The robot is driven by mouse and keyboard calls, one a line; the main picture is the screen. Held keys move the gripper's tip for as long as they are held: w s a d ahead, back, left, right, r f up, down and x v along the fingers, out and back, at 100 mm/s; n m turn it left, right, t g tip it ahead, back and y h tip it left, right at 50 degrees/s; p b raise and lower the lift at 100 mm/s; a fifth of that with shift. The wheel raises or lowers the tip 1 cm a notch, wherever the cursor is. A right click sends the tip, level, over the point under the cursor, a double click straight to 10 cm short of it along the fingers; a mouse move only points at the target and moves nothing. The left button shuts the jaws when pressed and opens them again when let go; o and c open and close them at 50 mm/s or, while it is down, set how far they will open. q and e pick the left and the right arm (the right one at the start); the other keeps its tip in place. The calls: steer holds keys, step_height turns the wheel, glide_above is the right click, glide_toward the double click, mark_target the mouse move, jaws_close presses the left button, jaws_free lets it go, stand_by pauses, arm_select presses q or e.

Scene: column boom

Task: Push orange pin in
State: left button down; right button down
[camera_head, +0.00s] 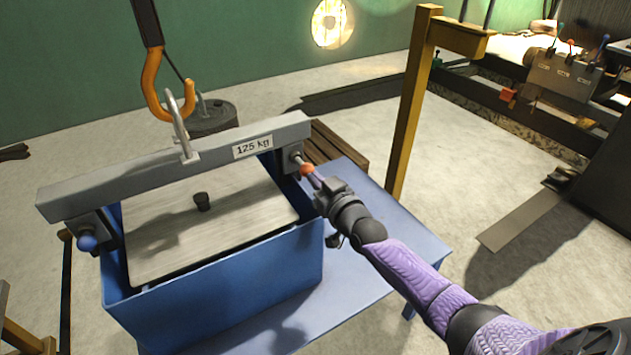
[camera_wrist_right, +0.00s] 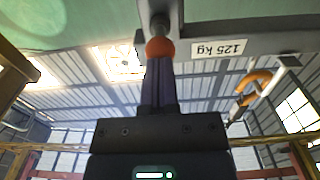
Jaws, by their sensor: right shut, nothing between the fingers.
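The orange pin (camera_head: 307,170) is a small round knob at the right end of a grey lifting beam (camera_head: 110,183) labelled 125 kg. In the right wrist view the orange pin (camera_wrist_right: 160,48) sits on a short grey shaft at the beam. My right gripper (camera_head: 316,179) is shut, with its fingertips at the knob's outer side. In the right wrist view the tips of my right gripper (camera_wrist_right: 159,66) appear to touch the knob; nothing is held between them. How deep the pin sits cannot be told. My left gripper is not in view.
A blue knob (camera_head: 87,242) sits at the beam's left end. An orange hook (camera_head: 153,88) meets the beam's shackle. A blue box (camera_head: 230,290) with a grey lid stands below on a blue table (camera_head: 385,225). A yellow post (camera_head: 412,105) rises behind my right arm.

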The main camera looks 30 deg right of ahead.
steer(key=shift+w+f+b, duration=0.1)
steer(key=shift+w+b, duration=0.35)
steer(key=shift+w, duration=0.25)
steer(key=s+p, duration=0.5)
steer(key=s, duration=0.2)
steer(key=shift+a, duration=0.1)
